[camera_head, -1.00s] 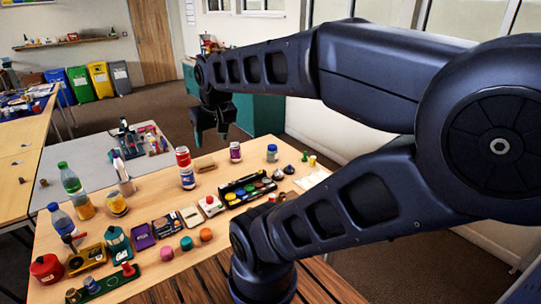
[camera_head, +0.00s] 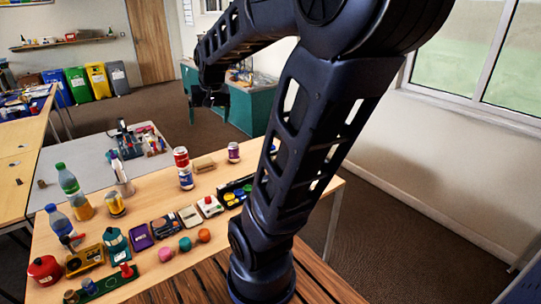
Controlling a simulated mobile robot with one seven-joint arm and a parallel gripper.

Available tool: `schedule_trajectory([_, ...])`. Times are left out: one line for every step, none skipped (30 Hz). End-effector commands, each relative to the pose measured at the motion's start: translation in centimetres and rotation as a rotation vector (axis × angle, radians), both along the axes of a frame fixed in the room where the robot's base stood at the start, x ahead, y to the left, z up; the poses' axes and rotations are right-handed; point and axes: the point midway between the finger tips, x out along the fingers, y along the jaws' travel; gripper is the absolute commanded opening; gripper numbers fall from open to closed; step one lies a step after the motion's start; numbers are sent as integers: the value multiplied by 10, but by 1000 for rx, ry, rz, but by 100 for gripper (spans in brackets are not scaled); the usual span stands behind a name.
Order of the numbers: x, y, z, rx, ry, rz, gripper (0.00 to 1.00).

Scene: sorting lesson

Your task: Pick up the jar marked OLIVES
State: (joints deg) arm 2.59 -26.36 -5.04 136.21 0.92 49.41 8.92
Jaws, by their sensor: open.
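Several jars and cans stand on the wooden table (camera_head: 150,262), and I cannot read OLIVES on any of them. A jar with a yellow band (camera_head: 116,204) stands at the left, beside the bottles. My gripper (camera_head: 208,100) is open and empty, in the air beyond and above the table's far edge, apart from all the jars. My arm hides the right part of the table.
Two stacked cans (camera_head: 184,168) stand near the middle. Plastic bottles (camera_head: 67,178) stand at the left. A grey table (camera_head: 75,170) adjoins behind.

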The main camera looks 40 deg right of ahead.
Motion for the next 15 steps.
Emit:
schedule_trajectory([14, -8, -3, 9, 9, -31, 86])
schedule_trajectory([21, -12, -4, 14, 11, -49, 86])
schedule_trajectory([31, -18, -6, 21, 14, -75, 86])
schedule_trajectory([39, -23, -7, 26, 17, -94, 86])
schedule_trajectory([46, -28, -8, 30, 20, -113, 86])
schedule_trajectory([55, -34, -11, 36, 22, -138, 86])
schedule_trajectory([63, -39, -13, 39, 24, -156, 86])
schedule_trajectory([70, -44, -15, 44, 26, -175, 86])
schedule_trajectory([79, -51, -19, 48, 30, -202, 86])
schedule_trajectory([87, -56, -21, 52, 33, -220, 86])
schedule_trajectory([93, -62, -24, 55, 34, -238, 86])
schedule_trajectory([103, -69, -28, 58, 38, -265, 86])
schedule_trajectory([110, -75, -31, 60, 40, -283, 86])
schedule_trajectory([116, -81, -34, 63, 43, -302, 86])
schedule_trajectory([125, -88, -39, 65, 45, -328, 86])
